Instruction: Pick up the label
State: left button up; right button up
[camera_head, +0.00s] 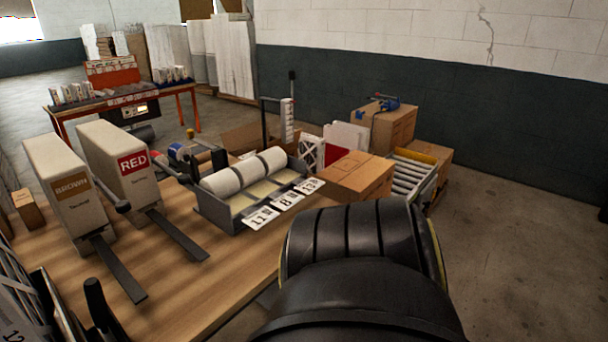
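Three white labels with black print stick out along the front edge of a grey label dispenser (225,213). The near label (261,217) seems to read 11, the middle label (287,201) 8, and the far label (309,186) 13, though the print is small. Three white rolls (247,172) lie in the dispenser behind them. One of my black arm links fills the lower right foreground, nearer to me than the labels. I see no gripper fingertips that I can be sure of.
Two beige dispensers, marked BROWN (70,187) and RED (132,163), stand left on the wooden table (190,290). A cardboard box (357,177) sits right of the labels, with a roller conveyor (412,174) beyond. A dark upright piece (100,312) of unclear kind is at lower left.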

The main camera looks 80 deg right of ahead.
aim_at(309, 185)
jog(key=z, duration=2.25)
